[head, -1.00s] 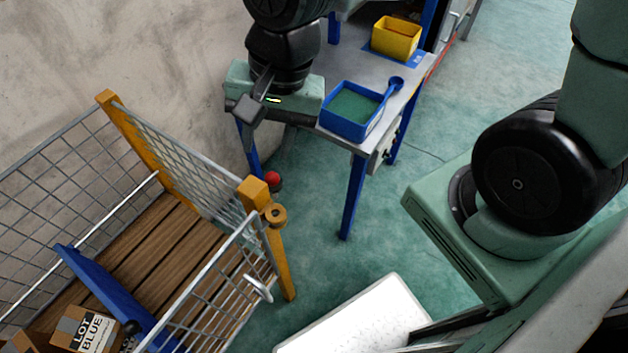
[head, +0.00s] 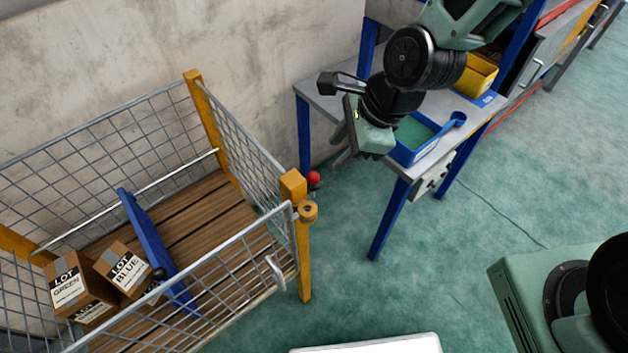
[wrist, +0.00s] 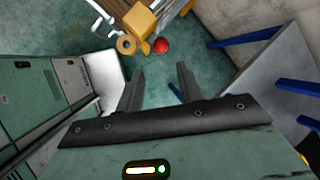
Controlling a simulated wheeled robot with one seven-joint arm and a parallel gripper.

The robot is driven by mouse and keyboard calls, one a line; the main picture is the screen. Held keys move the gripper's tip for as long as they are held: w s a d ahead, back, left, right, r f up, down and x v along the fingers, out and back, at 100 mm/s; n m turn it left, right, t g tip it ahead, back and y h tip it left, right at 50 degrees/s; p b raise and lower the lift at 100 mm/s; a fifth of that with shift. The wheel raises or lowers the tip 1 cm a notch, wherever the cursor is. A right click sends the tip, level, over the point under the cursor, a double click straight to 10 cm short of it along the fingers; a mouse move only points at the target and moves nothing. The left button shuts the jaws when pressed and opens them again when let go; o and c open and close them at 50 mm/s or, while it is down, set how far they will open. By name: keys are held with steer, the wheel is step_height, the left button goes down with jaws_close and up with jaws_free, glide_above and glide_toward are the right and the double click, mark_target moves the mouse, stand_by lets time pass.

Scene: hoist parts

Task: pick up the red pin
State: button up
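The red pin (head: 314,178) shows as a small red round head with something dark under it. It is low by the floor, between the mesh cage's corner post and the workbench. It also shows in the wrist view (wrist: 161,45), beyond the fingertips and roughly centred between them. My gripper (head: 341,147) is above and to the right of it in the head view, in front of the bench. In the wrist view my gripper (wrist: 160,78) has its two fingers well apart with nothing between them.
A mesh cage (head: 232,130) with yellow posts stands left, with a ring (head: 308,211) on its near corner post. It holds boxes (head: 78,285) and a blue bar (head: 150,240). The workbench (head: 325,98) carries a blue tray (head: 440,145) and a yellow bin (head: 480,75).

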mark_target(314, 175)
steer(key=p+x, duration=0.1)
steer(key=x, duration=0.9)
steer(key=shift+a, duration=0.2)
steer(key=c, duration=0.7)
